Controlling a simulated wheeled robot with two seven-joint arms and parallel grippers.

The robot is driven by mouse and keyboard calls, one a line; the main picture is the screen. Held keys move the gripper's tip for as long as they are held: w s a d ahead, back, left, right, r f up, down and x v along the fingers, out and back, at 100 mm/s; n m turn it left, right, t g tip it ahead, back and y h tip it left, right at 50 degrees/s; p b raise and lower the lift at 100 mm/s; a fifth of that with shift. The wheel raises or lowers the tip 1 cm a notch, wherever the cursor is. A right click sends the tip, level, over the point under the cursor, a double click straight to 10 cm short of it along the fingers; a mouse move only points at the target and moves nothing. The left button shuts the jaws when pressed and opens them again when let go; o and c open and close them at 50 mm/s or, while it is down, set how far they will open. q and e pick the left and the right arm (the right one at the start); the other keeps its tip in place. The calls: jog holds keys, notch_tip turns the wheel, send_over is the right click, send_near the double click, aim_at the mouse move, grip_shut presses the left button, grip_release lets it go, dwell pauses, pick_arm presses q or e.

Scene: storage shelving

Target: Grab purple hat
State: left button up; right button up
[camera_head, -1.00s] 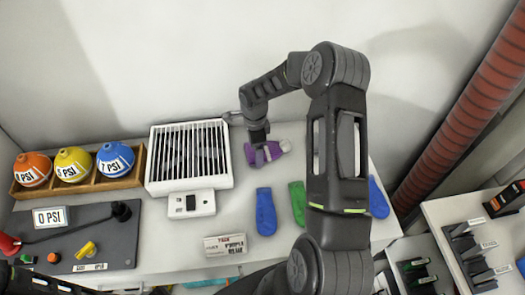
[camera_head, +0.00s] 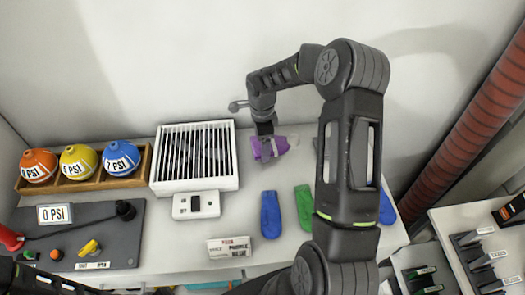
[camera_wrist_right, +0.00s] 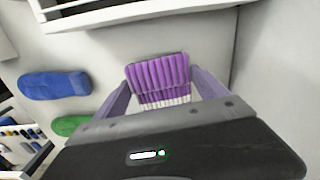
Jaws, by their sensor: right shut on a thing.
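The purple hat (camera_head: 280,146) is in the right gripper at the end of the bent right arm, over the light table in the head view. In the right wrist view the purple ribbed hat (camera_wrist_right: 158,72) sits between the two fingers, its pale edge toward the palm. My right gripper (camera_wrist_right: 160,88) is shut on it; in the head view the gripper (camera_head: 266,146) partly covers it. I cannot tell exactly how far the hat is above the table. My left gripper is not in view.
A blue item (camera_head: 270,215) and a green item (camera_head: 303,207) lie in front of the hat. Another blue one (camera_head: 387,208) is partly behind my arm. A white grilled box (camera_head: 195,185) stands close to the left. Behind is a wall (camera_head: 190,60); a red ribbed pipe (camera_head: 465,135) stands right.

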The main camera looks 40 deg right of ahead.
notch_tip(320, 180, up, 6)
jog(key=shift+f+b, duration=0.1)
jog(key=shift+b, duration=0.3)
jog(key=shift+a, duration=0.1)
